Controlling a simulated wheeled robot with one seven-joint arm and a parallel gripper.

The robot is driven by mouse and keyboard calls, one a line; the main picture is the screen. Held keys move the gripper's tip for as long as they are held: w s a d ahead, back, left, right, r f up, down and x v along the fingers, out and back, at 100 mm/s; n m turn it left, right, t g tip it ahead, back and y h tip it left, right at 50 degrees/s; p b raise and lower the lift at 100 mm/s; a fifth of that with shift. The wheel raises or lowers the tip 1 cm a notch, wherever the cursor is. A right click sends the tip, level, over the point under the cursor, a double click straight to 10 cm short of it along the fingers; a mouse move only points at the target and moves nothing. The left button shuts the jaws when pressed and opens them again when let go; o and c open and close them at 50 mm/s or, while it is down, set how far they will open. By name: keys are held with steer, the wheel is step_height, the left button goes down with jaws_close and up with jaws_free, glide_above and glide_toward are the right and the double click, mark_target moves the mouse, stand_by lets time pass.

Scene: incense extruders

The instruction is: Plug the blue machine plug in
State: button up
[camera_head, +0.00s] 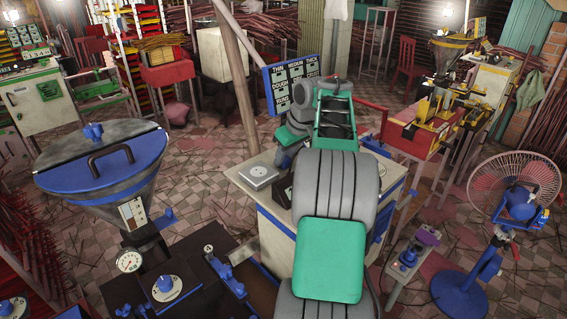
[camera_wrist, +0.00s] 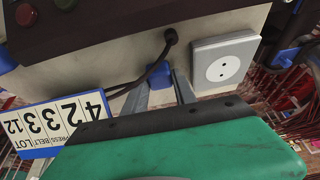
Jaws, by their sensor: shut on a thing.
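The blue plug (camera_wrist: 159,76) is between the two grey fingertips of my gripper (camera_wrist: 166,88) in the wrist view, and the fingers are shut on it. A dark cable (camera_wrist: 151,72) runs by the plug to a dark round fitting on a cream surface. A grey square socket (camera_wrist: 223,66) with a white round face and two holes is on that surface, right of the plug and apart from it. In the head view my arm hides the fingertips and the plug. A grey square plate (camera_head: 258,176) shows on the cream cabinet there; I cannot tell whether it is that socket.
A number board (camera_wrist: 55,122) is at lower left in the wrist view, and a dark panel with red and green buttons (camera_wrist: 62,36) is above it. In the head view, a blue-rimmed hopper (camera_head: 105,160) is left and a fan (camera_head: 513,190) right.

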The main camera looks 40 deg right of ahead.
jaws_close()
steer(key=shift+r, duration=0.1)
steer(key=shift+r, duration=0.3)
step_height(320, 180, up, 2)
steer(key=shift+r+p, duration=0.2)
steer(key=shift+p, duration=0.15)
steer(key=s+d+r+p, duration=0.5)
steer(key=s+r, duration=0.4)
steer(key=s, duration=0.4)
steer(key=shift+r, duration=0.4)
steer(key=shift+d, duration=0.1)
